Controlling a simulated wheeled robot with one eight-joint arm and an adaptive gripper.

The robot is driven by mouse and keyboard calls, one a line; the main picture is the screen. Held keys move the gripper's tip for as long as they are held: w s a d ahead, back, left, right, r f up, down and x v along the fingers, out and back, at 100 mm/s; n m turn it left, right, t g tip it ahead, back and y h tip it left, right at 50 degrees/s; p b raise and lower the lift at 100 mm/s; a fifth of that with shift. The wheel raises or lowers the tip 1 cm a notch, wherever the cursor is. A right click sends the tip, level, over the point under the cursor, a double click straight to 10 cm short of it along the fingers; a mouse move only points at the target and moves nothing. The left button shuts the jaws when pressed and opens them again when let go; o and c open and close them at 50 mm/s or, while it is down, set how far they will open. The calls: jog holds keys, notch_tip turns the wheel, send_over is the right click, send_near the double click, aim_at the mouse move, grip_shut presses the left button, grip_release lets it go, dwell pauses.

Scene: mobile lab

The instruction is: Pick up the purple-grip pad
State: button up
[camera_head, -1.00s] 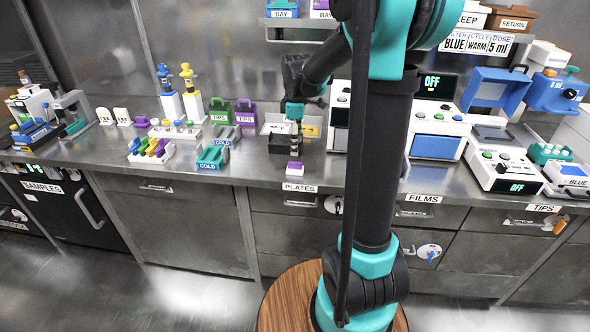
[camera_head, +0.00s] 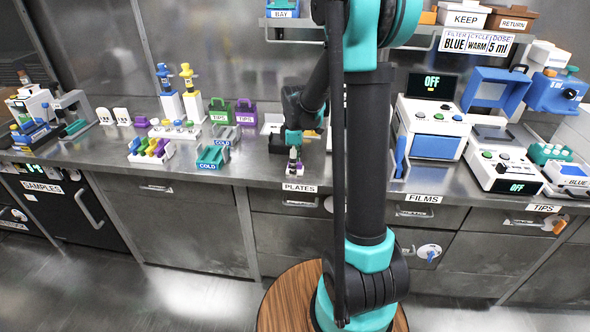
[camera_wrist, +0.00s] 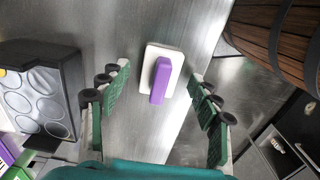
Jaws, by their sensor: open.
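The purple-grip pad is a white rounded block with a raised purple grip (camera_wrist: 160,81). In the wrist view it lies on the metal counter, between and just beyond my gripper's fingertips. My gripper (camera_wrist: 158,88) is open, with a green-padded finger on each side, apart from the pad. In the head view my gripper (camera_head: 294,155) is over the counter's front edge, above the pad (camera_head: 294,171), which it partly hides.
A dark tray with round wells (camera_wrist: 38,100) stands left of the pad in the wrist view. The counter's front edge (camera_wrist: 205,70) runs close to the pad's right. A teal rack marked COLD (camera_head: 212,158) stands further left in the head view.

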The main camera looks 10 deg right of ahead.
jog(key=shift+c, duration=0.5)
jog(key=c, duration=1.1)
jog(key=shift+c, duration=0.3)
jog(key=shift+r, duration=0.15)
notch_tip(320, 180, up, 20)
